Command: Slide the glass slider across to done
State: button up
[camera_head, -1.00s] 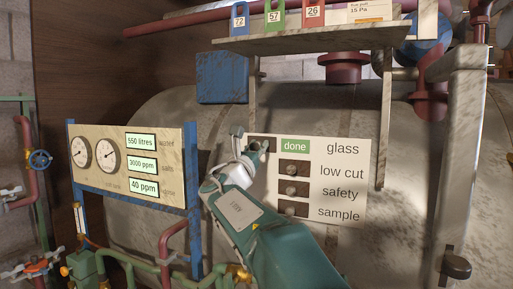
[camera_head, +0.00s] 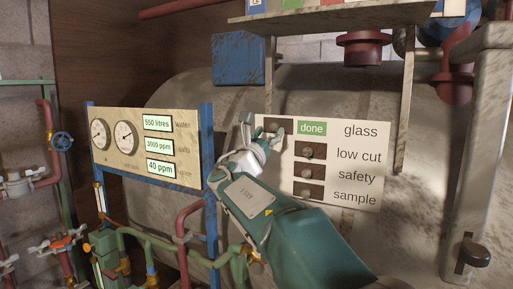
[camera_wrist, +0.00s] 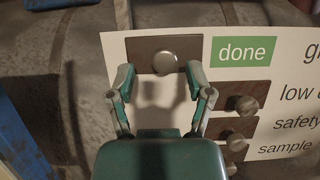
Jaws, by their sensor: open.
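The glass slider is a round pale knob (camera_wrist: 165,63) on a dark brown plate (camera_wrist: 143,46), in the top row of a white panel (camera_head: 365,160). A green "done" label (camera_head: 312,128) lies just right of the plate; it also shows in the wrist view (camera_wrist: 243,51). My gripper (camera_head: 262,129) is open in front of the plate. In the wrist view, my gripper's fingers (camera_wrist: 160,85) stand left and right of the knob, the tips slightly below it. In the head view my fingers largely hide the knob.
Below are low cut (camera_head: 310,151), safety and sample knobs on similar plates, close to my right finger. A gauge board (camera_head: 147,150) on blue posts stands left. A shelf (camera_head: 335,20) overhangs the panel. Green and red pipes run below left.

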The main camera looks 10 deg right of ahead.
jog(key=v, duration=1)
jog(key=shift+w+a, duration=0.15)
jog(key=shift+w, duration=0.05)
jog(key=s+d+f+m+g+y, duration=0.3)
jog(key=s+d+f+m+g, duration=0.8)
jog(key=s+d+f+m, duration=0.45)
jog(key=s+a+f+m+g+y, duration=0.1)
jog(key=s+a+f+m+y, duration=0.1)
jog(key=s+f+m+y, duration=0.2)
jog(key=s+a+f+m+g+y, duration=0.1)
jog(key=s+a+f+m+y, duration=0.2)
jog(key=s+f+m, duration=0.6)
jog(key=shift+s+f+m+y, duration=0.15)
jog(key=shift+s+m+y, duration=0.2)
jog(key=shift+s+y, duration=1.4)
jog(key=shift+s+h, duration=0.45)
